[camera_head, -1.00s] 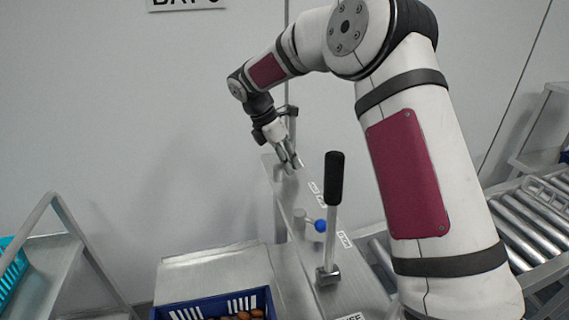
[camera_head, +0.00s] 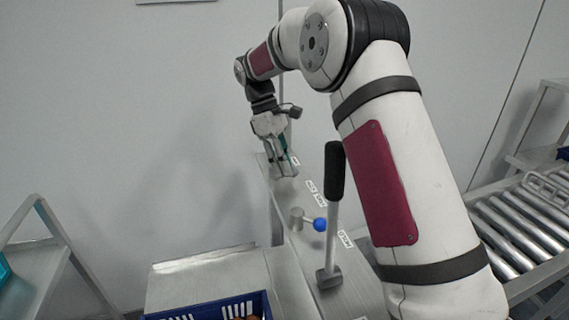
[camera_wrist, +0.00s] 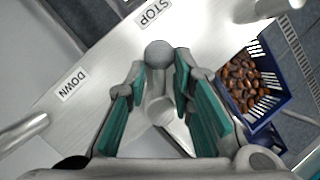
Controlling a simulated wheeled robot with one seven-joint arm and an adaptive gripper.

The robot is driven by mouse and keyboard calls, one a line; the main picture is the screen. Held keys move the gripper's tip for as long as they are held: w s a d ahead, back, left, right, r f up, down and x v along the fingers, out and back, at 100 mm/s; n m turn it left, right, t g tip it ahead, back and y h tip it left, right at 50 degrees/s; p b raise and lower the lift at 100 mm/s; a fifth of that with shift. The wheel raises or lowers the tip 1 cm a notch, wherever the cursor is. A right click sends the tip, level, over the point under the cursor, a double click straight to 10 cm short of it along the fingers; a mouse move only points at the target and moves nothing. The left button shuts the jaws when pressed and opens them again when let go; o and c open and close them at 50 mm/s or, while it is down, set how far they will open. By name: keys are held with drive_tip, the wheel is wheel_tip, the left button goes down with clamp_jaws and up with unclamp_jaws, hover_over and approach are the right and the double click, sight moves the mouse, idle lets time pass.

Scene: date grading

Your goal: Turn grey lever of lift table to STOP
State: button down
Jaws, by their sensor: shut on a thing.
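The grey lever (camera_wrist: 158,54) shows in the wrist view as a round grey knob on a pale shaft, which runs down between my finger pads. My gripper (camera_head: 284,172), with teal pads, is shut on it; it also shows in the wrist view (camera_wrist: 160,66). The knob lies just below the STOP label (camera_wrist: 152,12), with the DOWN label (camera_wrist: 70,85) off to the left. In the head view my fingers hide the lever at the far end of the metal lift table panel (camera_head: 285,222).
A short lever with a blue ball (camera_head: 320,225) and a tall lever with a black grip (camera_head: 334,172) stand nearer on the panel. A blue crate (camera_head: 258,300) of dates (camera_wrist: 240,78) is beside it. A roller conveyor (camera_head: 510,235) is at right, a wall behind.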

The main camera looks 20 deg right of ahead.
drive_tip(key=shift+s+a+m+y, duration=0.2)
drive_tip(key=shift+m+y, duration=0.1)
drive_tip(key=shift+m, duration=0.7)
drive_tip(key=c, duration=1.4)
unclamp_jaws()
drive_tip(key=shift+c, duration=0.2)
drive_tip(key=shift+r, duration=0.1)
wheel_tip(320, 180, up, 10)
drive_tip(key=shift+s+d, duration=0.1)
